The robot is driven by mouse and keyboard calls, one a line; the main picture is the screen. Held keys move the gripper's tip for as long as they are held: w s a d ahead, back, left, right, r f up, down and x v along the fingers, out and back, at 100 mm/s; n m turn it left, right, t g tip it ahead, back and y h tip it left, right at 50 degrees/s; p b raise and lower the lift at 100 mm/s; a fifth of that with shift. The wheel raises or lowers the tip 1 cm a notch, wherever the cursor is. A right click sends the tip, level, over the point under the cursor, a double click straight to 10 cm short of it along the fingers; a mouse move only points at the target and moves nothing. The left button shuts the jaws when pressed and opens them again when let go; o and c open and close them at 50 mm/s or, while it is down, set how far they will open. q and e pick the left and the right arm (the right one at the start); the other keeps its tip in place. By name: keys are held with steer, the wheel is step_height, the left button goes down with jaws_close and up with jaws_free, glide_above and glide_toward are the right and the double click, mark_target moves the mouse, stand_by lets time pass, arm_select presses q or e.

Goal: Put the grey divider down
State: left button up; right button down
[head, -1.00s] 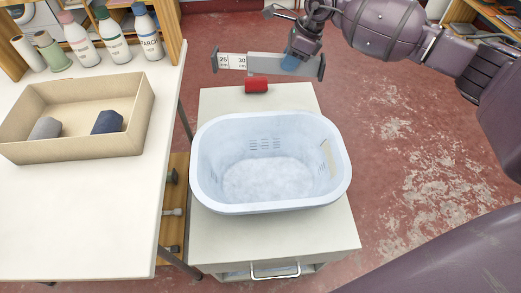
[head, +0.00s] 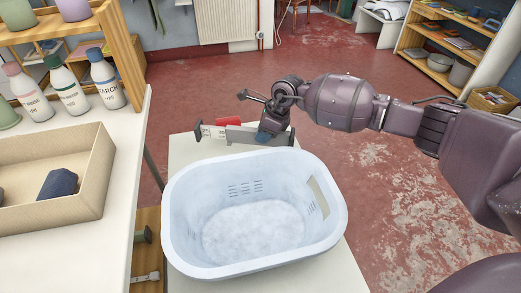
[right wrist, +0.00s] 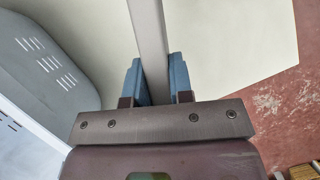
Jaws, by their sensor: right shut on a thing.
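The grey divider (head: 243,135) is a long flat bar with a white printed label at its left end. My right gripper (head: 268,138) is shut on it right of its middle. The divider is over the far end of the white cabinet top, just beyond the laundry basket; whether it touches the top cannot be told. In the right wrist view the divider (right wrist: 149,35) runs up between the blue fingers of my right gripper (right wrist: 158,82), over the pale surface. My left gripper is out of view.
The pale blue basket (head: 180,215) stands on the white cabinet top (head: 182,150). A red object (head: 228,120) is partly hidden behind the divider. At left, a table (head: 112,245) holds a beige bin (head: 85,200) and several bottles. Red floor lies open beyond.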

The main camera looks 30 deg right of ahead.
step_height(320, 180, down, 6)
steer(key=shift+f+b, duration=0.25)
steer(key=shift+b, duration=0.7)
steer(key=shift+r, duration=0.2)
steer(key=shift+f, duration=0.2)
steer(key=c, duration=1)
jaws_free()
steer(key=shift+r, duration=0.1)
